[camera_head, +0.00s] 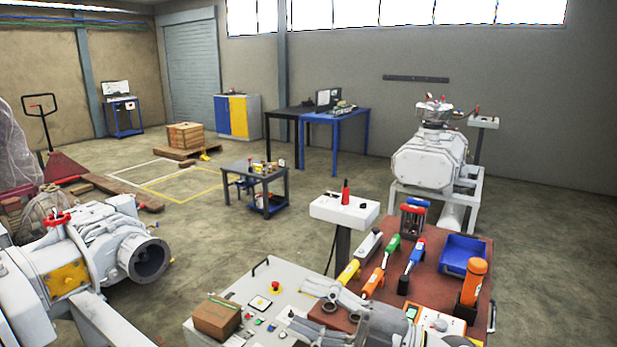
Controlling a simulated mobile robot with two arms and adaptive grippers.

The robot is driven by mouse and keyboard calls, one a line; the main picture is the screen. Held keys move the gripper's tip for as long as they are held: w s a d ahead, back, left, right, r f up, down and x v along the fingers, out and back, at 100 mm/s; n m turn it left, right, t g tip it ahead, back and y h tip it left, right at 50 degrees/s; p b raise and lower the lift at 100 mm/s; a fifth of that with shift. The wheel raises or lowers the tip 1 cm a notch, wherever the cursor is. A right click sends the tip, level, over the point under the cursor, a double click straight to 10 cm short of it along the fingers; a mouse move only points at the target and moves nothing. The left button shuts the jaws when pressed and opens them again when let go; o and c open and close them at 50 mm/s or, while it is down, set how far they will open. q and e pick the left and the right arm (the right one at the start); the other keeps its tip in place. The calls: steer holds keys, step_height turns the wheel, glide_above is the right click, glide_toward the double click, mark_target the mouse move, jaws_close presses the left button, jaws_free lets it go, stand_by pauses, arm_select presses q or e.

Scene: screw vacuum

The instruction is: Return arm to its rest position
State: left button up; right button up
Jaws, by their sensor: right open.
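My right gripper (302,306) is in the lower middle of the head view. Its two grey fingers are spread and point left, with nothing between them. It is over the light grey control panel (240,296) and the left edge of the brown tool table (455,218). Part of my right arm shows behind the fingers at the bottom edge and hides some of the table. I cannot tell how high the fingers are above the surfaces. My left gripper is not in view.
Several hand tools, a blue bin (463,256) and an orange cylinder (474,282) crowd the tool table. A cardboard box (216,318) sits on the panel. A white pedestal (344,212) stands behind. A large grey machine (85,250) is at left. Open floor lies beyond.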

steer(key=w+d+m+t+h, duration=0.4)
steer(key=d+m+t+h, duration=0.6)
steer(key=m+t, duration=0.5)
steer(key=s+d+f+m+g+h, duration=0.25)
steer(key=d+f+m+h, duration=0.25)
steer(key=f, duration=0.4)
steer(key=s+d+f+m+g+h, duration=0.2)
steer(key=d+f+m+g+h, duration=0.25)
steer(key=f, duration=0.45)
steer(key=s+f+m+g, duration=0.1)
steer(key=s+f+g, duration=0.4)
steer(key=s+f, duration=0.45)
steer(key=s+f+g, duration=0.6)
steer(key=s, duration=0.7)
step_height(320, 180, down, 24)
steer(key=s+g, duration=0.1)
steer(key=s+d+f, duration=0.1)
steer(key=s+f, duration=0.7)
steer(key=s+d+f+g, duration=0.1)
steer(key=s+d+f, duration=0.1)
steer(key=s+f, duration=0.6)
steer(key=shift+s+d+f, duration=0.25)
steer(key=shift+s+f, duration=0.15)
steer(key=shift+s, duration=0.2)
